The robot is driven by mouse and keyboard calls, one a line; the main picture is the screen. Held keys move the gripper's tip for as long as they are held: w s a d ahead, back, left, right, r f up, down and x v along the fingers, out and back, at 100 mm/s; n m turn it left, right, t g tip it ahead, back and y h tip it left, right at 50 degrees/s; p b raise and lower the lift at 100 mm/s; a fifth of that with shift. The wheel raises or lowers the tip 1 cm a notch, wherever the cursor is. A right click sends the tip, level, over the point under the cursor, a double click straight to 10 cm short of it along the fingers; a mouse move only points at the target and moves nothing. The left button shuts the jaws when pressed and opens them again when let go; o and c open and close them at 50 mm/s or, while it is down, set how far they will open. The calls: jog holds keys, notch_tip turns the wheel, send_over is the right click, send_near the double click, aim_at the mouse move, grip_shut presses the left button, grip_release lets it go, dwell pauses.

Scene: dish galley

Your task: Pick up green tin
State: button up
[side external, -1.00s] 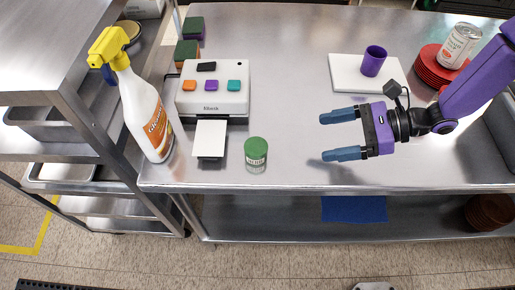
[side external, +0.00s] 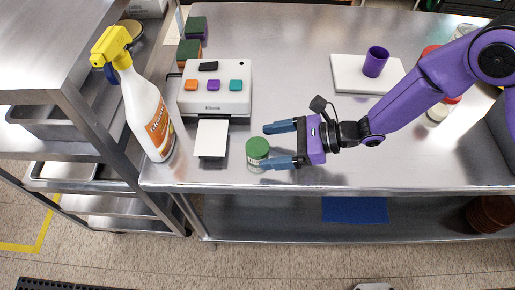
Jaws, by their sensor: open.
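The green tin (side external: 257,150), a small can with a green lid and a pale label, stands upright on the steel table near its front edge. My gripper (side external: 280,145) is open, its two blue fingers pointing left toward the tin. The lower fingertip overlaps the tin's lower right side in the picture. The upper fingertip is above and to the right of the lid. I cannot tell whether either finger touches the tin.
A white label printer (side external: 214,90) with coloured buttons and a paper sheet (side external: 211,138) stands left of the tin. A spray bottle (side external: 147,110) is farther left. A white board (side external: 350,75) bears a purple cup (side external: 375,62). Sponges (side external: 189,52) lie behind the printer.

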aim_at(266, 146)
jog(key=shift+x, duration=2)
jog(key=c, duration=1.1)
jog(key=shift+r, duration=0.1)
